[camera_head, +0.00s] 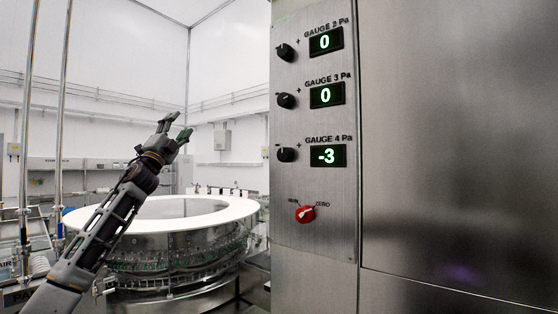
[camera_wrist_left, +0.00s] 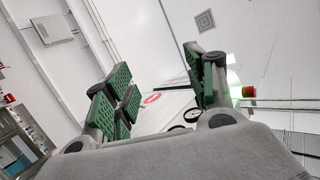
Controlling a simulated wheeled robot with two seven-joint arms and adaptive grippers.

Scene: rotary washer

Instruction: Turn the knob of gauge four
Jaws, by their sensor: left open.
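The black knob of gauge four (camera_head: 287,154) sits on the steel panel, left of its display (camera_head: 328,156), which reads -3. Above it are the gauge three knob (camera_head: 286,101) and the top knob (camera_head: 285,52); both of their displays read 0. My left gripper (camera_head: 178,130) is raised left of the panel, open and empty, well apart from the knob. In the left wrist view its green-padded fingers (camera_wrist_left: 165,90) stand apart with nothing between them. The knob cannot be made out in that view. My right gripper is in neither view.
A red selector switch (camera_head: 306,214) sits below the gauge four knob. A round washer with a white ring top (camera_head: 205,213) stands behind my left arm. A smooth steel wall (camera_head: 460,140) fills the right side. The air between gripper and panel looks clear.

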